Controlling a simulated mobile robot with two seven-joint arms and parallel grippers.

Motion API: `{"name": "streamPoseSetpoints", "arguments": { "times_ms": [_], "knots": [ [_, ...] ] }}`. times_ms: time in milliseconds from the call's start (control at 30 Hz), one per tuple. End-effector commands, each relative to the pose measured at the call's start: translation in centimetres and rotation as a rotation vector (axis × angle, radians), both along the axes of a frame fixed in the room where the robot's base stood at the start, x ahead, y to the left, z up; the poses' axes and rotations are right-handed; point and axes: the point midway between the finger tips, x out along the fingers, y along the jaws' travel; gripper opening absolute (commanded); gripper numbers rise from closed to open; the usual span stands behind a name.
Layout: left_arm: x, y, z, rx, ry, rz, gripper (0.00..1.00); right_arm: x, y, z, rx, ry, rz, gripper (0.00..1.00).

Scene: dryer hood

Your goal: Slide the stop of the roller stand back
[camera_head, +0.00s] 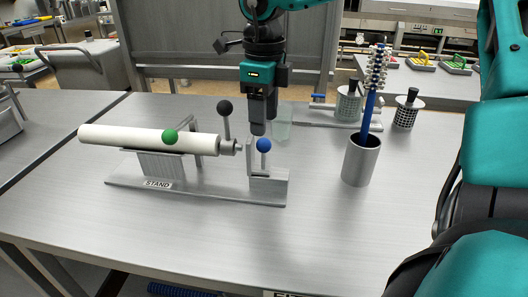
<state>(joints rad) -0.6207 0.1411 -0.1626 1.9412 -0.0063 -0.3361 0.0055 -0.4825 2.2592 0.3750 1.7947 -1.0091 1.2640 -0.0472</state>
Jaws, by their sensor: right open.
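The roller stand (225,191), labelled STAND, sits on the steel table. A white roller (110,135) lies along it, with a thin metal shaft end at its right. A green ball (170,137) shows in front of the roller, and a black ball knob (224,107) rises on a rod behind its right end. The blue ball knob (263,145) of an upright lever stands at the stand's right end, by a metal upright. My right gripper (258,130) points down, open, just above and behind the blue knob. Its fingers partly overlap, and contact cannot be told. My left gripper is out of view.
A metal cup (361,165) with a blue-handled brush (371,100) stands right of the stand. Behind are a mesh cylinder (348,104) on a second fixture and another mesh cylinder (406,112). The table front is clear.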

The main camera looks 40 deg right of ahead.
Motion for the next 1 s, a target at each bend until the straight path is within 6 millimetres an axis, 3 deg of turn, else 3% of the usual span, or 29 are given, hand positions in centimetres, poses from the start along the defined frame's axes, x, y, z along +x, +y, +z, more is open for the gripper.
{"name": "streamPoseSetpoints", "arguments": {
  "times_ms": [200, 433, 600, 867, 1000],
  "knots": [
    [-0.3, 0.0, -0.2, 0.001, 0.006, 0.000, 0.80, -0.2, 0.0, -4.9, 0.002, 0.007, 0.000, 0.57],
    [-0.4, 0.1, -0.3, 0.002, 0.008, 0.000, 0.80, -0.1, 0.0, -8.4, 0.001, 0.004, 0.000, 0.57],
    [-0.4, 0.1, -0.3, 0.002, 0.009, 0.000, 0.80, -0.1, 0.0, -9.5, 0.001, 0.002, 0.000, 0.57],
    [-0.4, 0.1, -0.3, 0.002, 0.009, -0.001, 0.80, 0.0, 0.0, -9.6, 0.001, 0.000, -0.001, 0.57],
    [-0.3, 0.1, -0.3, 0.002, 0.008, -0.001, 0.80, 0.0, 0.0, -9.6, 0.001, 0.000, -0.001, 0.46]
  ]
}}
